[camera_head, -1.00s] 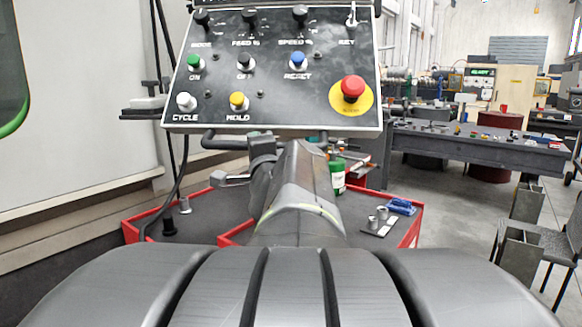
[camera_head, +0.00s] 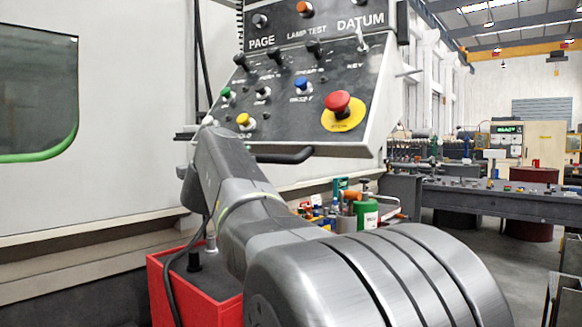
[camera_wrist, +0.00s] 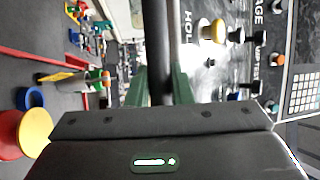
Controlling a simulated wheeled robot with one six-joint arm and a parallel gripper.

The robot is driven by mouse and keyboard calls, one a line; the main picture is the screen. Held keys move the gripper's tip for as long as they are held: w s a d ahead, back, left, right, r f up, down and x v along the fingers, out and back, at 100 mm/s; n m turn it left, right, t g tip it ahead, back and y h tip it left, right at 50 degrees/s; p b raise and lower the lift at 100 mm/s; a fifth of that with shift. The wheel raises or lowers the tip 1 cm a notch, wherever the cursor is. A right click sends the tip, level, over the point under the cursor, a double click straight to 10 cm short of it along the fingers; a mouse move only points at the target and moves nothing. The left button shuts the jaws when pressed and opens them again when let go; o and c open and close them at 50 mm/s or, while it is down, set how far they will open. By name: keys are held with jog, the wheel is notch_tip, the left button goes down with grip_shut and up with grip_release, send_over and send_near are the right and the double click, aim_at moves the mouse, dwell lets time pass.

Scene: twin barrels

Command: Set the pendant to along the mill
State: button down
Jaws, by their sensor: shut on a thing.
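The pendant (camera_head: 290,100) is a slanted dark control panel with coloured buttons and a red stop knob on a yellow disc. In the head view its face is turned at an angle. A dark handle bar (camera_head: 285,156) runs under its lower edge. In the wrist view the bar (camera_wrist: 155,40) runs between the greenish fingers of my gripper (camera_wrist: 161,82), which are shut on it. In the head view my arm reaches up to the pendant's lower left, and the fingers are hidden there. The mill is probably the large pale machine (camera_head: 120,190) at left.
A red-edged cart (camera_head: 180,290) stands below the pendant, with bottles and tools (camera_head: 345,205) behind my arm. A dark workbench (camera_head: 500,200) and a chair (camera_head: 565,295) are at right. Grey floor shows between bench and chair.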

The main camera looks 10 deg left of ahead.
jog(key=shift+w+a+m+h+p, duration=0.2)
jog(key=shift+w+a+h, duration=0.15)
jog(key=shift+a, duration=0.2)
jog(key=shift+w+a+m+h+p, duration=0.15)
jog(key=shift+w+a+m+h, duration=0.1)
jog(key=shift+a+h, duration=0.25)
jog(key=shift+w+a+m+h+p, duration=0.15)
jog(key=shift+w+a+h, duration=0.2)
jog(key=shift+a, duration=0.2)
jog(key=c, duration=1.3)
grip_release()
jog(key=shift+a, duration=0.1)
jog(key=shift+s, duration=0.15)
jog(key=p+v, duration=0.1)
jog(key=v, duration=1.2)
jog(key=shift+s, duration=0.35)
jog(key=b+x, duration=0.1)
jog(key=x, duration=1.3)
jog(key=shift+f, duration=0.1)
